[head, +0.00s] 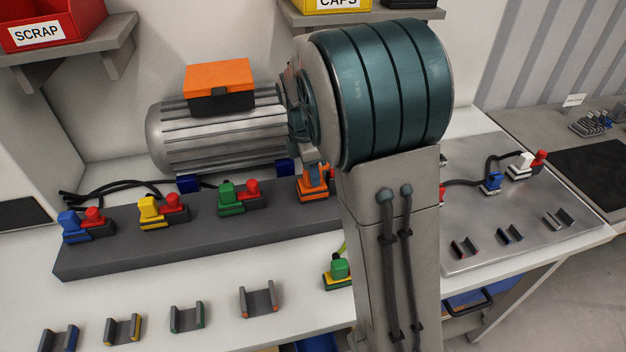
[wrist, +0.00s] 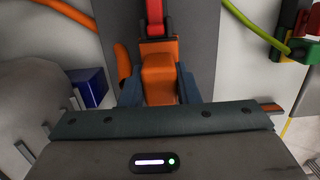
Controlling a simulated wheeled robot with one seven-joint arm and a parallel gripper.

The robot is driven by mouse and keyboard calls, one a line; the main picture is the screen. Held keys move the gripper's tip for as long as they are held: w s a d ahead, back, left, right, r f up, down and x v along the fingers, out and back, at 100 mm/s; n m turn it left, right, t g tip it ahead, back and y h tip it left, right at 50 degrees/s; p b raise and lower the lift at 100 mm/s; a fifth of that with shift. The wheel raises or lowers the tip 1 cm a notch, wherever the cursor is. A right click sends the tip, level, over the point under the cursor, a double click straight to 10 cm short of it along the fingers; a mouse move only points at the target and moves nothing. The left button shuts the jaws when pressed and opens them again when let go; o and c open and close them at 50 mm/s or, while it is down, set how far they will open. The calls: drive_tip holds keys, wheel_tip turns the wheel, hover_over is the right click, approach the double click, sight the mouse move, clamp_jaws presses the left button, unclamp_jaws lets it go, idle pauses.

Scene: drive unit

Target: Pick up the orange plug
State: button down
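The orange plug (head: 310,189) is at the right end of the dark grey raised block (head: 200,229), partly hidden by my arm. In the wrist view the orange plug (wrist: 158,76) stands between the two blue-grey fingers of my gripper (wrist: 157,88). A finger lies along each side with no clear gap, so my gripper looks shut on it. The plug's near end is hidden by the gripper body. A red part (wrist: 154,20) is just beyond the plug, which still appears to be at its place on the block.
Blue (head: 72,227), yellow (head: 152,212) and green (head: 230,198) plugs stand left along the block. A large motor (head: 215,135) is behind it. Several empty U-shaped holders (head: 187,317) line the table front. A green plug (head: 340,268) is in front, beside my arm.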

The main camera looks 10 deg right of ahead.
drive_tip(key=shift+r, duration=0.15)
drive_tip(key=shift+w+r, duration=0.1)
drive_tip(key=shift+r, duration=0.15)
wheel_tip(320, 180, up, 4)
drive_tip(key=shift+f, duration=0.15)
drive_tip(key=s+d+r+b, duration=0.2)
drive_tip(key=s+d+r, duration=0.3)
drive_tip(key=s, duration=0.5)
drive_tip(key=shift+s+d+r, duration=0.2)
drive_tip(key=shift+d+r, duration=0.2)
drive_tip(key=shift+r, duration=0.4)
